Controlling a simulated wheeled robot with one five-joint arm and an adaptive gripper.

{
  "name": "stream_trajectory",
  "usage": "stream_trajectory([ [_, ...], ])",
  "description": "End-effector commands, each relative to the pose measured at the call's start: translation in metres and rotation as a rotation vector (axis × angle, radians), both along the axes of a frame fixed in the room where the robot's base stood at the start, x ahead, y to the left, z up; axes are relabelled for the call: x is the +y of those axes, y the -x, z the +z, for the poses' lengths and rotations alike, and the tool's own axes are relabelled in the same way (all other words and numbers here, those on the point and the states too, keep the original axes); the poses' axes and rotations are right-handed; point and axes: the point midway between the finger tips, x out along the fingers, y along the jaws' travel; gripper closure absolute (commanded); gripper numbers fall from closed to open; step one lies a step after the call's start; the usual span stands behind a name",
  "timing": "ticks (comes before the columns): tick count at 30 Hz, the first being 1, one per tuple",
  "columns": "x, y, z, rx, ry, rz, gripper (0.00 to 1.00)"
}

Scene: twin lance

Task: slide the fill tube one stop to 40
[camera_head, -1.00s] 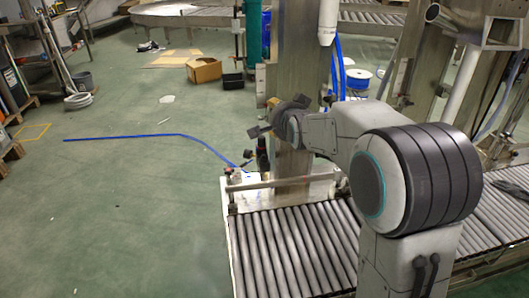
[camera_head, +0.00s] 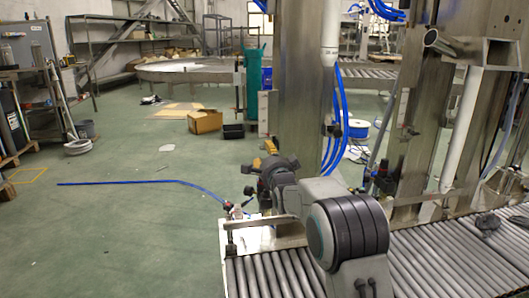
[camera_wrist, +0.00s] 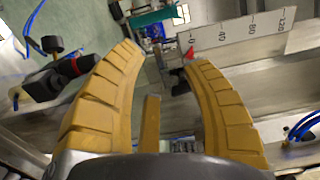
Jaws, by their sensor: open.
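My gripper (camera_wrist: 162,62) is open in the wrist view, its two curved yellow fingers spread wide. A short yellow bar (camera_wrist: 151,122) stands between them; I cannot tell whether it is part of my gripper. A small dark piece with a reddish tip (camera_wrist: 190,56) is near the scale's left end. In the head view a white vertical tube (camera_head: 330,38) runs beside the steel column; I cannot tell whether it is the fill tube. My gripper is mostly hidden there behind my wrist.
A red and black fitting with a knob (camera_wrist: 70,67) sits close left of the left finger. A roller conveyor (camera_head: 430,262) runs along the front. Steel columns (camera_head: 303,100) and blue hoses (camera_head: 340,110) stand behind my arm. Open green floor (camera_head: 120,230) is on the left.

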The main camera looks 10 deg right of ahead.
Motion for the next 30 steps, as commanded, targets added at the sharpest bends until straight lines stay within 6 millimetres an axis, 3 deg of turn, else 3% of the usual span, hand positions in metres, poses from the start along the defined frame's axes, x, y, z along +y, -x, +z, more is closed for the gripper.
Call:
stream_trajectory([
  [15, 0.000, -0.048, 0.003, 0.003, 0.002, 0.000, 0.56],
  [30, 0.000, -0.063, 0.000, 0.002, 0.002, 0.000, 0.56],
])
